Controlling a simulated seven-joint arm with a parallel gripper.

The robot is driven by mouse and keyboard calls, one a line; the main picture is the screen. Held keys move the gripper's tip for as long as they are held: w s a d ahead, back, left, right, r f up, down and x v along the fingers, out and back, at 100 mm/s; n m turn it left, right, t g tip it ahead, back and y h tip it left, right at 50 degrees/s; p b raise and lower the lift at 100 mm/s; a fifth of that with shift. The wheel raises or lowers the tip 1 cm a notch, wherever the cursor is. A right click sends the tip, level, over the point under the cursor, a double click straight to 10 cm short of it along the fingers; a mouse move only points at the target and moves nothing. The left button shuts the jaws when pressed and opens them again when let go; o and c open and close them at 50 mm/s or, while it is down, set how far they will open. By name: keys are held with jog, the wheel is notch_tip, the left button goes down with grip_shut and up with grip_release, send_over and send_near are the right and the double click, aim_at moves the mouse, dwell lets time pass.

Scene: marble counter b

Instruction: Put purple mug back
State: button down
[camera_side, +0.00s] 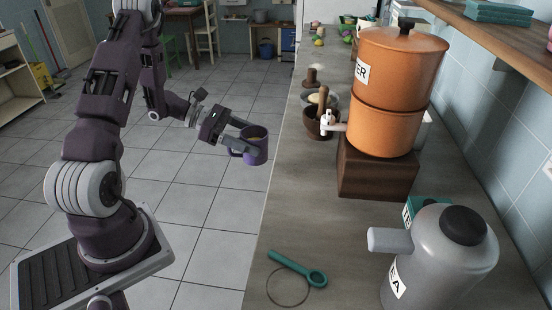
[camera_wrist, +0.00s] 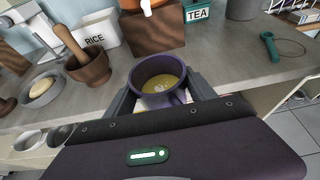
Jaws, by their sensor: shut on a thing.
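The purple mug (camera_side: 256,146) is held upright by my gripper (camera_side: 243,143), off the left edge of the counter and above the floor in the side view. The mug (camera_wrist: 158,72) also shows in the wrist view, between the two fingers of my gripper (camera_wrist: 162,97), with a yellowish liquid inside. Its handle is on the side toward my wrist. My gripper is shut on the mug.
The counter (camera_side: 235,275) holds an orange dispenser (camera_side: 396,90) on a wooden block (camera_side: 372,175), a mortar (camera_side: 318,124), a grey tea pot (camera_side: 440,255) and a teal strainer (camera_side: 300,268). Bare counter lies between block and strainer.

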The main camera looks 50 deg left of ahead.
jog(key=w+d+r+m+g+h, duration=0.1)
jog(key=d+r+m+g+h, duration=0.15)
jog(key=d, duration=0.85)
jog(key=d+r+m+g+h, duration=0.15)
jog(key=d+r, duration=0.25)
jog(key=d, duration=0.7)
jog(key=shift+m+y, duration=0.3)
jog(key=shift+y, duration=0.2)
jog(key=f, duration=0.9)
jog(key=shift+w+d+f, duration=0.15)
jog(key=shift+d+f, duration=0.1)
jog(key=shift+f, duration=0.15)
jog(key=shift+c, duration=1.5)
grip_release()
jog(key=shift+f, duration=0.15)
